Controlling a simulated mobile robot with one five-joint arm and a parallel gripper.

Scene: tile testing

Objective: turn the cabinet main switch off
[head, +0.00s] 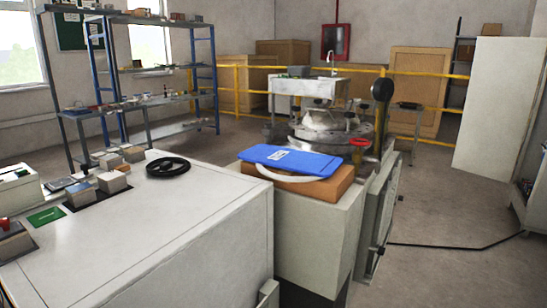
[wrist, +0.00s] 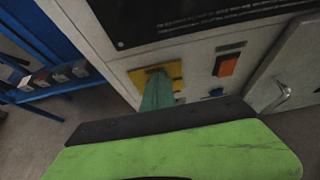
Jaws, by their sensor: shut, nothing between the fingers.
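The wrist view shows a pale cabinet face (wrist: 200,88) at close range, tilted in the picture. A yellow plate (wrist: 173,71), which looks like the main switch's backing, sits on it left of centre. My gripper (wrist: 156,76) is shut and empty, its teal fingers reaching up to the yellow plate. The fingers hide the middle of the plate, so the switch handle and its position cannot be made out. I cannot tell whether the fingertips touch it. A bright green part with a black edge fills the bottom of the wrist view. My gripper does not show in the head view.
Right of the yellow plate are an orange rocker (wrist: 226,65) and a small blue part (wrist: 216,92). A black panel with text (wrist: 215,18) is above. A door with a handle (wrist: 284,93) is at right. The head view shows a white bench (head: 215,215) and a blue-framed rack (head: 150,110).

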